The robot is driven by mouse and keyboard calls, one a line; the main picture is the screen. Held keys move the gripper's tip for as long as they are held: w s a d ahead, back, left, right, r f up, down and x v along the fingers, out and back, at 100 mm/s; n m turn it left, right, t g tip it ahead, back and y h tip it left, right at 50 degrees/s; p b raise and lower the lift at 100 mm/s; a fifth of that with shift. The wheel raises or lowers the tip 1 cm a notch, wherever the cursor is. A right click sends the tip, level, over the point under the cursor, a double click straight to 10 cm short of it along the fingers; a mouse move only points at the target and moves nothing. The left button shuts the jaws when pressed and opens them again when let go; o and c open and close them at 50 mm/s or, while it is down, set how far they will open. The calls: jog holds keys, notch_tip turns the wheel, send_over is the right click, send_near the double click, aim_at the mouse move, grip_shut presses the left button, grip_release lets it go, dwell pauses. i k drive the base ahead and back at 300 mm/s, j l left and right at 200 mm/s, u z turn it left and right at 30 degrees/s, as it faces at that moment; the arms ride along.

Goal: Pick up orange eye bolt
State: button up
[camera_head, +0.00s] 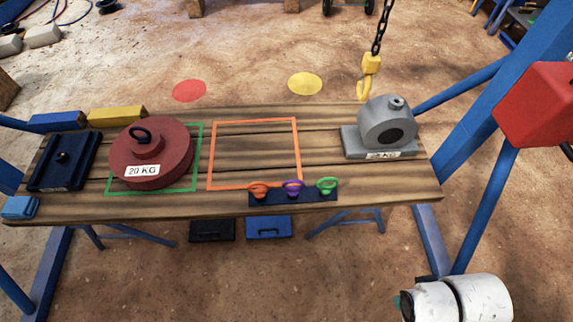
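The orange eye bolt (258,190) stands at the left end of a dark strip (308,197) along the table's front edge. A purple eye bolt (293,188) stands beside it, and a green eye bolt (327,186) is at the right end. White and dark rounded parts of my arm (460,300) show at the bottom right, right of and below the table. My gripper's fingers do not show, so I cannot see whether it is open or shut.
The wooden table (350,185) carries a red 20 KG weight (165,165) in a green outline, an empty orange outline (298,150), and a grey housing (385,130). A yellow hook (366,85) hangs by the housing. A blue frame post (490,120) stands at right.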

aim_at(259, 192)
jog(key=i+u, duration=0.25)
jog(key=u, duration=0.15)
jog(key=i+u, duration=0.35)
jog(key=i+l+u, duration=0.1)
jog(key=u, duration=0.3)
jog(key=i+l, duration=0.05)
jog(key=i, duration=0.05)
